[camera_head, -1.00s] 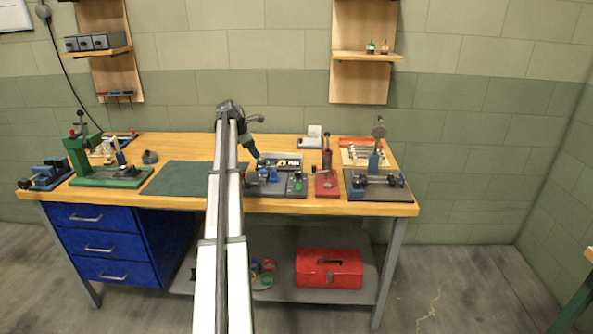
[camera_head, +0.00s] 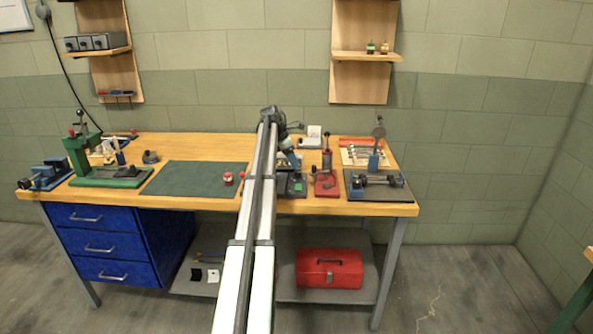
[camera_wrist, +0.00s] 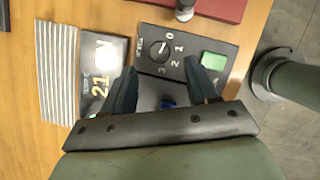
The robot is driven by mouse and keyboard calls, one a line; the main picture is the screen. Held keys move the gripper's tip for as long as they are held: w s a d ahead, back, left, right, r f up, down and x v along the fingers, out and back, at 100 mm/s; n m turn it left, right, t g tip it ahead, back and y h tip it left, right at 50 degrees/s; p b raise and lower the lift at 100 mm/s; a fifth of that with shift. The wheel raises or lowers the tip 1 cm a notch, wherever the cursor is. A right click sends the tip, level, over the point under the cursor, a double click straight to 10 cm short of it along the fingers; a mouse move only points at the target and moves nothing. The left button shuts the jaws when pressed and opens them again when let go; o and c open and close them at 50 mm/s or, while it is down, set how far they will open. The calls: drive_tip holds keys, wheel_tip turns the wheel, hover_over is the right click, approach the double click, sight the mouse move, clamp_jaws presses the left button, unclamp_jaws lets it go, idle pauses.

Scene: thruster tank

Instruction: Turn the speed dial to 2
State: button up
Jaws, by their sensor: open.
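The speed dial (camera_wrist: 158,49) is a small round black knob on a dark control box (camera_wrist: 148,28), with 0, 1, 2 and 3 printed around it. Its white mark seems to point toward the 0, but it is small. A green button (camera_wrist: 213,60) sits beside it. My gripper (camera_wrist: 160,67) is open and empty, its two dark fingers spread above the box. The dial lies between and slightly beyond the fingertips in the wrist view, apart from both. In the head view my gripper (camera_head: 293,163) is over the box (camera_head: 291,190), which my arm partly hides.
A red base with a post (camera_head: 326,184) stands just right of the box in the head view. The green mat (camera_head: 185,178) is mostly clear.

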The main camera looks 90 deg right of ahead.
sight(298, 171)
drive_tip(key=shift+x, duration=2.85)
drive_tip(key=c, duration=1)
